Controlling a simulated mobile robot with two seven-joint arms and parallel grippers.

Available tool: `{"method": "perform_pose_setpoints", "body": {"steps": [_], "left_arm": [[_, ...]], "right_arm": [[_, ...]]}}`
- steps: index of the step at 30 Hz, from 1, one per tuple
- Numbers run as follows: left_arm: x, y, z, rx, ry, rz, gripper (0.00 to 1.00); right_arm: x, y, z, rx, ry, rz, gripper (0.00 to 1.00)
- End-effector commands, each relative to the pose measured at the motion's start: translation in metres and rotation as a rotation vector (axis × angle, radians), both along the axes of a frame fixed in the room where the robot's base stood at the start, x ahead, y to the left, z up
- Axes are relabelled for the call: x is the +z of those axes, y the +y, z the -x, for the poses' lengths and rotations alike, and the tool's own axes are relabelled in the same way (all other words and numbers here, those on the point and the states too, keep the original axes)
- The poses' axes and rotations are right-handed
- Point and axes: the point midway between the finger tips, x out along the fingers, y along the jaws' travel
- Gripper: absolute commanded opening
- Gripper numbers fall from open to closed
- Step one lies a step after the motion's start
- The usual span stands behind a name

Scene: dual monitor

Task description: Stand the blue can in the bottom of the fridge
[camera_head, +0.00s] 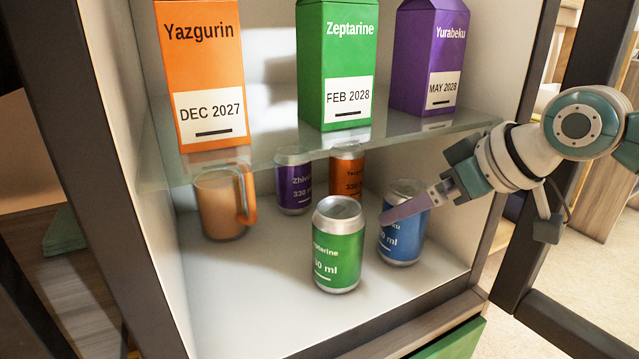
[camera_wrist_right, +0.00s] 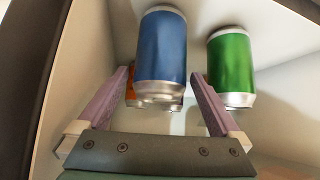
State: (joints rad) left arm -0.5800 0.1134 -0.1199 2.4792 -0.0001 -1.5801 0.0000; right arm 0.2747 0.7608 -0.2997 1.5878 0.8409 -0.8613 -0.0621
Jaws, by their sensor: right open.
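The blue can (camera_head: 403,240) stands upright on the floor of the fridge (camera_head: 245,310), at the right, beside a green can (camera_head: 338,245). My right gripper (camera_head: 398,208) reaches in from the right at the height of the can's upper half. One finger crosses the front of the can; the other is hidden behind it. In the right wrist view the blue can (camera_wrist_right: 161,55) is between the two open fingers (camera_wrist_right: 160,78), with a gap visible at the sides. The left gripper is out of view.
Purple (camera_head: 294,185) and orange (camera_head: 346,175) cans and an orange mug (camera_head: 222,203) stand behind and left on the fridge floor. A glass shelf (camera_head: 270,145) with orange, green and purple cartons is above. The front left of the floor is bare.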

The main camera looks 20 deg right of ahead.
Motion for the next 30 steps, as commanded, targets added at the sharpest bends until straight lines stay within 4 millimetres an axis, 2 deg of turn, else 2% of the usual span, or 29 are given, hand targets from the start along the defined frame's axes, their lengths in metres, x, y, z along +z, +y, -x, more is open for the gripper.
{"method": "perform_pose_setpoints", "body": {"steps": [1,9,12,17,20,23,25,27,30], "left_arm": [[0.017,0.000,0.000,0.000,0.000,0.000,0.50],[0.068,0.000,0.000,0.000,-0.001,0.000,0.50],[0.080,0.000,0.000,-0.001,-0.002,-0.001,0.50],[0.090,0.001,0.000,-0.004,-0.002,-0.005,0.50],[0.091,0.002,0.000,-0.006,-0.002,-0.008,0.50],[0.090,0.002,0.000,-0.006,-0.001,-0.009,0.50],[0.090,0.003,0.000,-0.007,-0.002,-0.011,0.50],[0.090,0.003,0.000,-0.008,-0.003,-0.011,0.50],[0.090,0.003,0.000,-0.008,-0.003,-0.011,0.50]], "right_arm": [[0.012,-0.001,0.005,0.000,0.004,0.001,1.00],[0.040,-0.008,0.030,0.001,0.004,0.001,1.00],[0.045,-0.011,0.037,0.000,0.004,0.001,1.00],[0.049,-0.012,0.044,0.001,0.003,0.000,1.00],[0.043,-0.001,0.053,0.020,0.021,-0.001,1.00],[0.026,0.034,0.080,0.075,0.081,-0.001,1.00],[0.012,0.074,0.117,0.128,0.155,0.009,1.00],[0.008,0.105,0.159,0.140,0.228,0.035,1.00],[0.015,0.118,0.205,0.076,0.318,0.075,1.00]]}}
